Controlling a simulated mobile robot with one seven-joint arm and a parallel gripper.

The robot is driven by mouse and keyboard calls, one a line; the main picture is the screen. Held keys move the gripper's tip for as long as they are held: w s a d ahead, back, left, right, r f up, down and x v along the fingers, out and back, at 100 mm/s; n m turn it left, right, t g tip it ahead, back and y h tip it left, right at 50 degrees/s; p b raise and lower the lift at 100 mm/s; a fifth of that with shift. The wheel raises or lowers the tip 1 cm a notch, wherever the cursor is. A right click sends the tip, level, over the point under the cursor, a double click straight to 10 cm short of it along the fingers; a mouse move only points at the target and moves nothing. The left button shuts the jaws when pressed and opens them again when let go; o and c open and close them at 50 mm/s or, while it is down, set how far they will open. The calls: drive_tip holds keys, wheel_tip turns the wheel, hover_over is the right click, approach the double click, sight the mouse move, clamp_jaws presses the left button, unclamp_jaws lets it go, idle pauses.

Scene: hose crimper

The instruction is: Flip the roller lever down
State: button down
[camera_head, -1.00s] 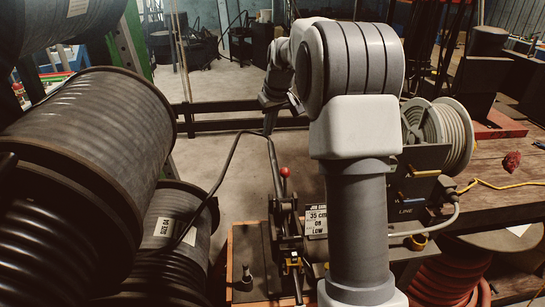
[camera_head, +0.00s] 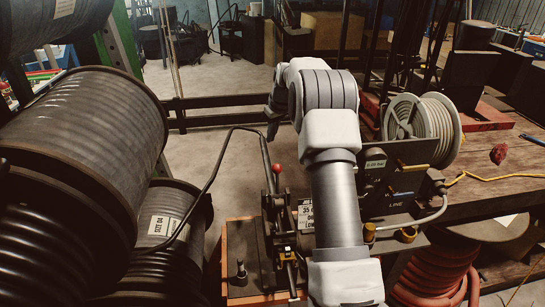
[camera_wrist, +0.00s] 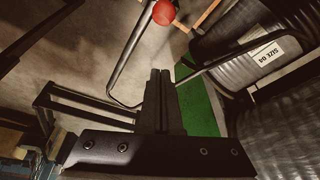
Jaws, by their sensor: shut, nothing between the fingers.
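The crimper bench machine (camera_head: 283,240) stands at bottom centre in the head view, partly behind my arm. A red ball knob (camera_head: 277,168) sits upright on it; it also shows at the top of the wrist view (camera_wrist: 163,12). A long dark lever rod (camera_head: 267,170) rises beside the knob; it also shows in the wrist view (camera_wrist: 132,52). Which part is the roller lever I cannot tell. My gripper (camera_head: 272,127) is near the rod's upper end, partly hidden by my arm. In the wrist view my gripper (camera_wrist: 160,72) is shut and empty; contact with the rod is not clear.
Large black hose spools (camera_head: 85,150) fill the left. A thin black hose (camera_head: 215,172) bends between the spools and the rod top. A hose reel (camera_head: 425,130) and a wooden table (camera_head: 500,180) stand right. The floor behind the crimper is open.

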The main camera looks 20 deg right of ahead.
drive_tip(key=d+p+x, duration=0.1)
drive_tip(key=x, duration=0.9)
drive_tip(key=shift+s+a+p, duration=0.1)
drive_tip(key=shift+s+p, duration=0.4)
drive_tip(key=shift+s, duration=1.5)
